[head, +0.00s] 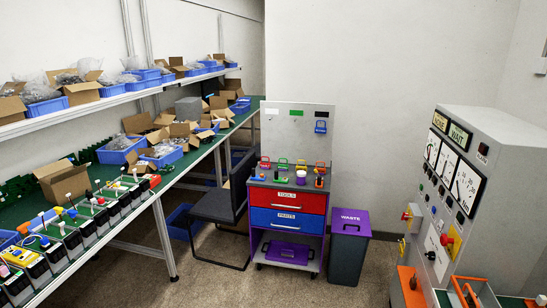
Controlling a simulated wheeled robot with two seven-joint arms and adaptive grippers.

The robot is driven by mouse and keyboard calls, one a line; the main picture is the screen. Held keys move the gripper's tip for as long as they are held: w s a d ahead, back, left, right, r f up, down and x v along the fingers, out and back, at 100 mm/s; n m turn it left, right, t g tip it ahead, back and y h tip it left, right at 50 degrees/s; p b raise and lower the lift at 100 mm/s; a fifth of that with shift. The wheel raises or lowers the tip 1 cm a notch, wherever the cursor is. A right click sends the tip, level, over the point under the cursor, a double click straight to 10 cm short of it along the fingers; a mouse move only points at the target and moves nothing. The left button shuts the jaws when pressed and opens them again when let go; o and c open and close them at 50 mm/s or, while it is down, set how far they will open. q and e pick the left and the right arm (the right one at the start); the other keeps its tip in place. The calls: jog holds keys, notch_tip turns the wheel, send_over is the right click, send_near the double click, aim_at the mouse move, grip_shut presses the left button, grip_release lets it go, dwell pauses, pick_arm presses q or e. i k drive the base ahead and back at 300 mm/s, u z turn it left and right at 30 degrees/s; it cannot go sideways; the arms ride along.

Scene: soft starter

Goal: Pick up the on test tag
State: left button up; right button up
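I cannot make out any wording that identifies the on test tag. A blue tag (320,127) hangs at the right of the upright grey board (297,145), below a small black label (321,114). A white label (271,111) and a green label (296,113) are on the same board, with no tag visible below them. Small coloured items, including a green-handled one (283,161), stand on the cart top under the board; their lettering is too small to read. Neither of my grippers is in view.
The cart has a red TOOLS drawer (288,200) and blue PARTS drawer (287,221). A purple-lidded WASTE bin (349,243) stands right of it, a black chair (220,204) left. A long green bench lines the left; a grey control cabinet (470,190) stands right. Middle floor is clear.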

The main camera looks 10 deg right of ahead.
aim_at(401, 248)
jog(key=u, duration=0.25)
jog(key=i, duration=2.15)
jog(key=z, duration=0.85)
jog(key=i, duration=1.75)
jog(key=z, duration=1)
